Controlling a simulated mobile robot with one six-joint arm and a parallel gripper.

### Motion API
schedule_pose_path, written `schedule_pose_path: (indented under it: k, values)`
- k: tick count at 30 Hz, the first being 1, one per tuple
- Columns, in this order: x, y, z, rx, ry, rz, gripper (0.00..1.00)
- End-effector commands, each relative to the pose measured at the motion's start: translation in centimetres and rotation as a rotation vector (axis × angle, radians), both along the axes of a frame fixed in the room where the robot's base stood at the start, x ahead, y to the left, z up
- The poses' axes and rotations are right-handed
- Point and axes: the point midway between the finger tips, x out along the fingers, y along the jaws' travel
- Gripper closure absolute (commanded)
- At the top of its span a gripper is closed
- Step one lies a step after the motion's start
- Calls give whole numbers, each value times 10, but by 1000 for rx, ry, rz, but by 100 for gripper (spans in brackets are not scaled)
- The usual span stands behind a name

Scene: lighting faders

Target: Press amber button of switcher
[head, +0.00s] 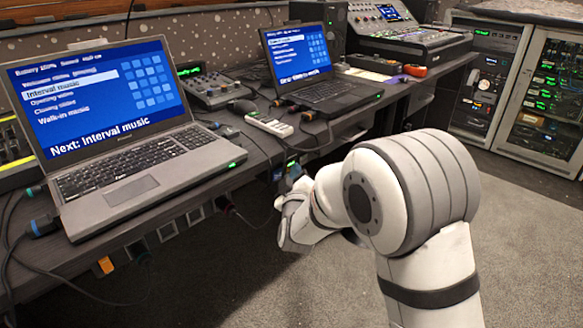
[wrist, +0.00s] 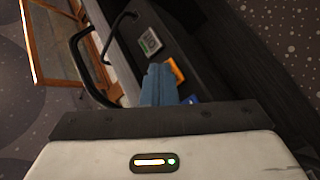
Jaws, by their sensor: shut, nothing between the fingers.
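Just right of the fingertips is an orange-amber block (wrist: 176,70), which looks like the amber button, on a dark surface. A blue block (wrist: 190,99) shows below it, and a small green-lit panel (wrist: 150,42) above it. The fingers appear close to the amber block; I cannot tell whether they touch it. In the head view my arm and gripper largely hide this spot.
Two open laptops, near (head: 120,185) and far (head: 325,95), stand on the dark desk (head: 240,160). A small white box (head: 268,124) and cables lie between them. Cables hang below the desk. Equipment racks (head: 490,80) stand at the back right. Carpet floor is free at right.

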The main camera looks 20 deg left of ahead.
Motion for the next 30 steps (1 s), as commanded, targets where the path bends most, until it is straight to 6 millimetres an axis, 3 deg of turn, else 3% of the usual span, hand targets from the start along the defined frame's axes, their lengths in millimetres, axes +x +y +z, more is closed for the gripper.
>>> schedule_pose_path:
  k: [30]
  values:
    - [-7,-19,0,0,-1,-1,100]
